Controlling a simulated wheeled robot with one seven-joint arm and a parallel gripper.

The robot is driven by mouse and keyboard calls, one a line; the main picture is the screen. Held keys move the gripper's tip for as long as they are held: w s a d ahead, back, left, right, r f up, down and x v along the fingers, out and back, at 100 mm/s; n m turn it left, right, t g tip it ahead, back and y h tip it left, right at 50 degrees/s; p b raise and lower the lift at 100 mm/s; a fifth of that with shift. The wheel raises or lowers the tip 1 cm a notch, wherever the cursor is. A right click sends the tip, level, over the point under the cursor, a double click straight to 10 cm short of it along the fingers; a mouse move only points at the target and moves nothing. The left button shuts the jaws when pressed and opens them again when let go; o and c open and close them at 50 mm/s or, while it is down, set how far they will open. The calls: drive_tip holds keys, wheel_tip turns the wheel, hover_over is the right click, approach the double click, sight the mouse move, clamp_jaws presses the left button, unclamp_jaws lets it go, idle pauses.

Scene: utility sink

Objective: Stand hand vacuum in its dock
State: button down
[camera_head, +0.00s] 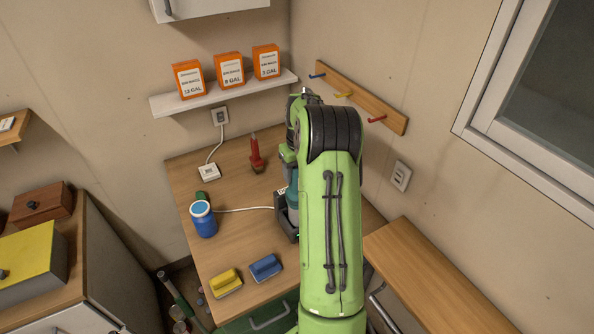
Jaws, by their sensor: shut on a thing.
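My green arm reaches down over the wooden counter and covers much of the view. My gripper (290,174) shows only as a sliver at the arm's left edge; its fingertips are hidden. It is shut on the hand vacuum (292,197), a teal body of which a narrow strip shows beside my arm. The dock (284,224) is a dark upright holder on the counter, joined to a white cable. The vacuum's lower part is at the dock, but my arm hides whether it is seated or just above.
A hook rail (350,92) and a shelf (222,96) with orange boxes are on the walls.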

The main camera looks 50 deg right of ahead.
drive_tip(key=shift+c, duration=2)
unclamp_jaws()
drive_tip(key=shift+f, duration=0.15)
